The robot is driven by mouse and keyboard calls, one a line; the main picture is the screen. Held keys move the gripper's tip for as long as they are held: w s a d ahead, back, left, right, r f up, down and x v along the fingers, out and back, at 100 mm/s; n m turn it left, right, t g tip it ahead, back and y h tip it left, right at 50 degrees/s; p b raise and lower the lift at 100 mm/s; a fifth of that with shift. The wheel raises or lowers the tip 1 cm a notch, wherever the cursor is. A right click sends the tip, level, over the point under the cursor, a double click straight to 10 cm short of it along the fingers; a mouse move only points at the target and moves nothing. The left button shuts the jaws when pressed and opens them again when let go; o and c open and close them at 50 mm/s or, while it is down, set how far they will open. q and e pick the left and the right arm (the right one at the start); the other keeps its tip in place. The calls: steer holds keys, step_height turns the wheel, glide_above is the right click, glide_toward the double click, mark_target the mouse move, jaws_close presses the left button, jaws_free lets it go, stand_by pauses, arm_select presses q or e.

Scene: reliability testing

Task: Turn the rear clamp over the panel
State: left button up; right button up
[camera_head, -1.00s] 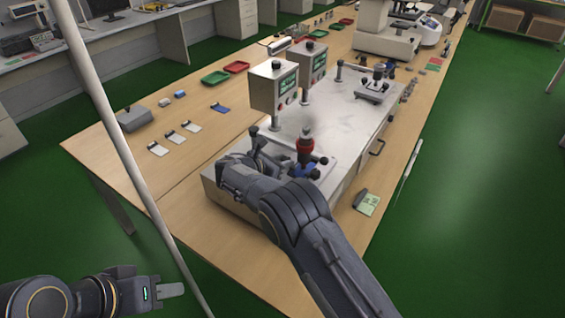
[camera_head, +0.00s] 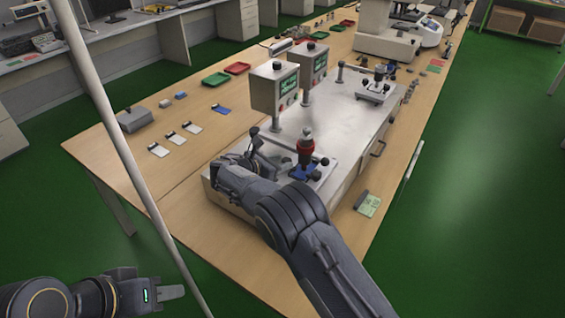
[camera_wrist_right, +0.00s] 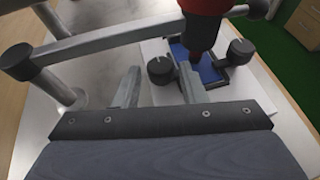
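A blue panel (camera_head: 305,173) lies under the red and black upright head (camera_head: 306,147) at the near end of the bench unit. In the right wrist view the panel (camera_wrist_right: 212,72) is partly covered by this head. One black-knobbed clamp (camera_wrist_right: 160,70) is at the panel's left edge, another (camera_wrist_right: 241,47) at its right edge. Which is the rear one I cannot tell. My right gripper (camera_wrist_right: 160,86) is open. The near knob shows between its fingertips, with no visible grip on it. My left gripper (camera_head: 172,292) is empty at lower left, away from the bench; its finger gap is unclear.
A grey bar with a black end (camera_wrist_right: 18,60) crosses the left of the right wrist view, close to my fingers. Two display boxes (camera_head: 274,88) stand behind the fixture. A green card (camera_head: 369,205) lies on the table at right.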

steer(key=b+v, duration=0.1)
steer(key=v, duration=0.5)
steer(key=shift+s+a, duration=0.15)
